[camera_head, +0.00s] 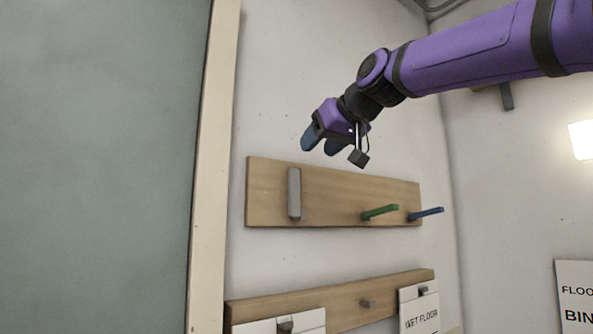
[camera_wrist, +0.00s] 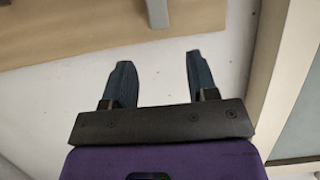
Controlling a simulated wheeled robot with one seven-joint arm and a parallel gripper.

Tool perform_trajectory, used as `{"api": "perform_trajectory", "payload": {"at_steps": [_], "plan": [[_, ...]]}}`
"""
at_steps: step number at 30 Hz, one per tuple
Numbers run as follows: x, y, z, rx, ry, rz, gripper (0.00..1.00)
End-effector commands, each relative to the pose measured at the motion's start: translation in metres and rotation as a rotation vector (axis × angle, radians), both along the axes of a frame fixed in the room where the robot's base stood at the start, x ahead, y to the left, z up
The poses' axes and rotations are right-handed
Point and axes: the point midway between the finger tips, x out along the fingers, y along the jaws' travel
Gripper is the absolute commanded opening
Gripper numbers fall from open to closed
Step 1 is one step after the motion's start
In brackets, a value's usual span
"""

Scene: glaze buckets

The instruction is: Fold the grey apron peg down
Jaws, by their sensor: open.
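The grey apron peg (camera_head: 294,194) stands upright against the upper wooden board (camera_head: 335,190), near its left end, along most of the board's height. In the wrist view, one end of the grey peg (camera_wrist: 157,12) shows at the top edge, and the rest is cut off. My gripper (camera_head: 320,143) is above the board, over the grey peg and a little to its right in the head view. Its two blue fingers are apart and empty in the wrist view (camera_wrist: 157,62), pointing toward the peg without touching it.
A green peg (camera_head: 379,212) and a blue peg (camera_head: 426,215) stick out from the same board to the right. A lower board (camera_head: 345,293) holds white signs (camera_head: 420,310). A pale frame edge (camera_head: 212,170) runs up the left. The wall around my gripper is bare.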

Motion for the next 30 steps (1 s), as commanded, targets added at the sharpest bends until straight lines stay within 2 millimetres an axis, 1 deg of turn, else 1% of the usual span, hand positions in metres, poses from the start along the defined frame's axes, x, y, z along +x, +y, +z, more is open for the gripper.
{"api": "perform_trajectory", "payload": {"at_steps": [9,15,21,29,30], "plan": [[0.043,0.029,-0.023,-0.001,0.003,0.0,0.53],[0.063,0.042,-0.032,0.0,0.001,0.0,0.53],[0.071,0.048,-0.036,0.0,0.001,-0.002,0.53],[0.072,0.048,-0.037,0.0,0.001,-0.002,0.53],[0.072,0.048,-0.037,0.0,0.001,-0.002,0.49]]}}
